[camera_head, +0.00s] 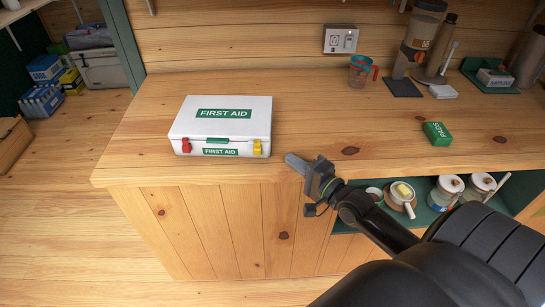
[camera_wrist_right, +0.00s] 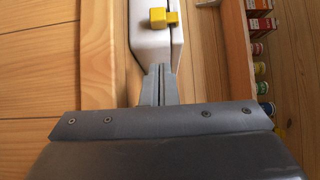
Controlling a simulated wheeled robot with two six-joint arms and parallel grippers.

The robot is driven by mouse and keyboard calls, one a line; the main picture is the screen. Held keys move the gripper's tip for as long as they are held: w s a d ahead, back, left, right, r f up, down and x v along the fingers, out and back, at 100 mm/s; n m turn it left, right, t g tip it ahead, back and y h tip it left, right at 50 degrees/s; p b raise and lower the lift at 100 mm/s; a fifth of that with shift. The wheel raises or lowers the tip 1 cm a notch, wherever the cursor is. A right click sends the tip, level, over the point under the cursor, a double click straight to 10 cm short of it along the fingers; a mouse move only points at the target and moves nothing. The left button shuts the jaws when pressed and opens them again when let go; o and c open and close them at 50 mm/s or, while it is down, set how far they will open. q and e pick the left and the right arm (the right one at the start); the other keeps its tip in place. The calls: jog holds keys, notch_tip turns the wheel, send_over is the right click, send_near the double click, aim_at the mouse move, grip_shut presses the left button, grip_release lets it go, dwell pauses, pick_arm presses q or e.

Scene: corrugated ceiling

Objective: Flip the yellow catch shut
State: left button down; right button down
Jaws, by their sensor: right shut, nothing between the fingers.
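My right gripper (camera_head: 287,157) is shut and empty, just right of the case's front corner, apart from the yellow catch. In the right wrist view the closed fingers (camera_wrist_right: 159,68) point at the case, with the yellow catch (camera_wrist_right: 160,18) beyond their tips. I cannot tell whether its flap is fully seated. My left gripper is out of view.
The counter (camera_head: 330,115) is clear around the case. An open shelf with jars (camera_head: 446,188) is under the counter, near my right arm.

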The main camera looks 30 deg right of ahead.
aim_at(257, 147)
jog(key=w, duration=0.1)
jog(key=w+a, duration=0.1)
jog(key=w, duration=0.1)
jog(key=w+a, duration=0.1)
jog(key=shift+w+a, duration=0.15)
jog(key=shift+a, duration=0.1)
jog(key=shift+w+a, duration=0.35)
jog(key=shift+a, duration=0.2)
